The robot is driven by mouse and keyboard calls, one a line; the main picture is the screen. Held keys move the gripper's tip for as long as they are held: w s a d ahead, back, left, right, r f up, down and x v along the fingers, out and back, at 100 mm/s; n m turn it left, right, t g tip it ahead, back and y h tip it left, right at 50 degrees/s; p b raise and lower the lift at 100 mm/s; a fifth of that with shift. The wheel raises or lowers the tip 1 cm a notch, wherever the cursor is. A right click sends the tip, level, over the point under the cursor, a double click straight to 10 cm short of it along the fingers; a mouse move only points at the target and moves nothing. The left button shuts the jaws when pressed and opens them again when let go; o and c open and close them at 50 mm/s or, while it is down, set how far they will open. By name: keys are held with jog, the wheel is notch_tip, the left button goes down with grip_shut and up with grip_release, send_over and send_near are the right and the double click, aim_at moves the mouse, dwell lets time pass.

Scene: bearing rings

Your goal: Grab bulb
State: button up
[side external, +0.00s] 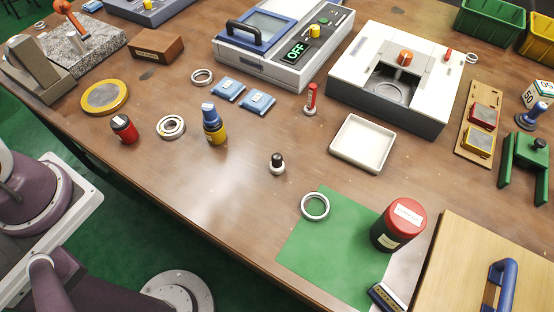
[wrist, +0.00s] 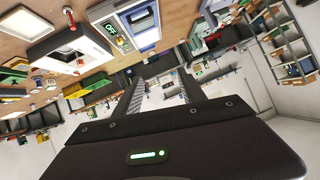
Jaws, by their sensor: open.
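I cannot tell for certain which thing is the bulb. The closest in shape is a small upright piece with a rounded black top and a white base (side external: 277,163), standing alone near the middle of the table in the side external view. My gripper (wrist: 160,78) shows in the wrist view with its two fingers apart and nothing between them. It points out past the table toward the room. The fingers are not in the side external view, so I cannot tell their distance from the small piece.
A blue and yellow bottle (side external: 214,128), a metal bearing ring (side external: 171,127) and a red jar (side external: 124,128) stand left of the small piece. A white tray (side external: 362,143) is right. A ring (side external: 315,206) and red-lidded can (side external: 398,224) are on the green mat (side external: 318,250).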

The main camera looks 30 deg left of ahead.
jog(key=w+d+r+m+t+h, duration=0.1)
jog(key=w+d+m+t+h, duration=0.15)
jog(key=w+d, duration=0.35)
jog(key=m+g+h, duration=0.7)
jog(key=m+h, duration=0.1)
jog(key=h, duration=0.3)
send_over(277, 161)
jog(key=s+a, duration=0.2)
jog(key=a, duration=0.4)
notch_tip(277, 161, down, 27)
jog(key=f, duration=1.2)
jog(key=shift+s+d, duration=0.15)
jog(key=shift+d, duration=0.1)
jog(key=x, duration=0.2)
jog(key=f+x, duration=0.1)
jog(key=x, duration=0.4)
jog(key=shift+s+a+f, duration=0.1)
jog(key=shift+a+f, duration=0.15)
jog(key=shift+f, duration=0.05)
grip_shut()
